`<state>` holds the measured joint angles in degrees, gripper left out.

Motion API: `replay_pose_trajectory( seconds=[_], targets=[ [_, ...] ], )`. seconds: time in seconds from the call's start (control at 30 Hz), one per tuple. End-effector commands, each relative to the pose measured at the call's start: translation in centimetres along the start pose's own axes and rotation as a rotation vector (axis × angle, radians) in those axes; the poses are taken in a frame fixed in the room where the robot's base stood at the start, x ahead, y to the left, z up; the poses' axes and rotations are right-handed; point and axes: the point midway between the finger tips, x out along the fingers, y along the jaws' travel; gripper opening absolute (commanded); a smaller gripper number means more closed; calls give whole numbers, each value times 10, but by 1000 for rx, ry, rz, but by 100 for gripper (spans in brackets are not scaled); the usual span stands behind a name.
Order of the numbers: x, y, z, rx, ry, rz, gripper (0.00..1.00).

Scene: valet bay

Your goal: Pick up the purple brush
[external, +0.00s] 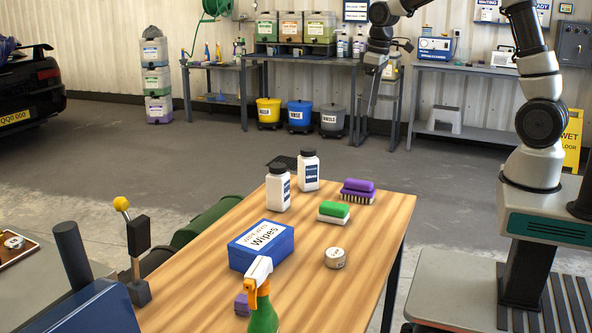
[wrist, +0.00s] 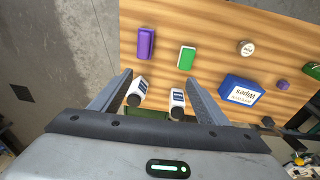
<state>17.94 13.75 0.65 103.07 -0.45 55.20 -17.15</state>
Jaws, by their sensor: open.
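The purple brush (external: 357,190) lies bristles down near the far right part of the wooden table. In the wrist view the purple brush (wrist: 146,42) shows from above, beyond my fingertips and up-left of them. My gripper (external: 373,103) hangs above and beyond the table's far side. In the wrist view my gripper (wrist: 160,77) is open, its fingers spread, with nothing held between them. It is apart from the brush.
A blue wipes box (external: 261,245), a round tin (external: 335,258), a small purple block (external: 242,304) and a spray bottle (external: 262,300) are nearer. The table's right edge is clear.

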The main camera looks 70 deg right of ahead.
Motion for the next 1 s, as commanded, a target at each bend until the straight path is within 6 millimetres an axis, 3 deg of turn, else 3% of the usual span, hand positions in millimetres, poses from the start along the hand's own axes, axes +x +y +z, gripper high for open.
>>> replay_pose_trajectory(
  seconds=[0.03, 0.1, 0.23, 0.43, 1.0],
  targets=[
    [42, 17, -7, 7, -36, -9, 69],
    [78, 36, -14, 6, -68, -18, 69],
    [128, 61, -20, 4, -111, -35, 69],
    [160, 74, -21, 1, -134, -46, 69],
    [266, 68, -7, 1, -134, -46, 69]
  ],
)
